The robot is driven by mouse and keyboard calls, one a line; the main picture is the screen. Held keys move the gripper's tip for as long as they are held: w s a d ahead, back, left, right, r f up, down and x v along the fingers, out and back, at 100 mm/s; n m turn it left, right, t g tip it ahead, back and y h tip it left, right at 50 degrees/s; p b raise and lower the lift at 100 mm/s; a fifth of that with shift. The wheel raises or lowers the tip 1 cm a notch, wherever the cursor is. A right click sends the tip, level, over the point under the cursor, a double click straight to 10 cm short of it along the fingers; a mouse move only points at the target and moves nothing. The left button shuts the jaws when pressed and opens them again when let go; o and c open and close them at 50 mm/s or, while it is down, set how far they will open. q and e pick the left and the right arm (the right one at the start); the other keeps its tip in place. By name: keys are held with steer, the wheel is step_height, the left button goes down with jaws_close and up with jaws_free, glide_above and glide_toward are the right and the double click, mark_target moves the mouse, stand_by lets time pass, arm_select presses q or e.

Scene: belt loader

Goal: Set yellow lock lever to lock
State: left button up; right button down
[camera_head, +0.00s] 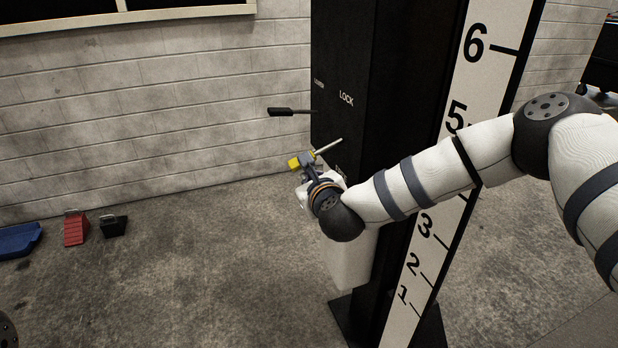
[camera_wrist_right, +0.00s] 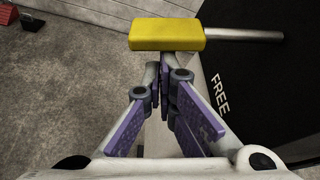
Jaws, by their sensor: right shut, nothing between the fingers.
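The yellow lock lever (camera_head: 298,162) sticks out from the black post on a metal rod (camera_head: 328,146), below the word LOCK (camera_head: 346,98). In the right wrist view the yellow handle (camera_wrist_right: 166,34) lies just beyond my fingertips, with its rod running right to the black panel. The word FREE (camera_wrist_right: 218,94) is on that panel beside my gripper. My right gripper (camera_head: 306,166) is shut and empty, close to the handle; its fingers (camera_wrist_right: 166,72) show in the wrist view. Whether they touch the handle I cannot tell. My left gripper is not in view.
The black post (camera_head: 365,75) carries a numbered white scale (camera_head: 482,70). A black-handled lever (camera_head: 281,112) juts left above the yellow one. Red (camera_head: 76,229) and black (camera_head: 113,226) blocks and a blue object (camera_head: 20,239) lie by the wall.

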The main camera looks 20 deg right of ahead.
mark_target(296, 161)
steer(key=shift+r, duration=0.1)
steer(key=r+m, duration=0.1)
steer(key=a+r+m+y, duration=0.1)
steer(key=r+m+y, duration=0.1)
steer(key=shift+a+r, duration=0.3)
steer(key=shift+r, duration=0.1)
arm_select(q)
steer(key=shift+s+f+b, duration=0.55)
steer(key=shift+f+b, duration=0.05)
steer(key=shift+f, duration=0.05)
arm_select(e)
steer(key=shift+r+m+y, duration=0.9)
steer(key=shift+r+m, duration=0.6)
steer(key=shift+r, duration=0.4)
steer(key=shift+w+r, duration=0.1)
steer(key=shift+r, duration=0.1)
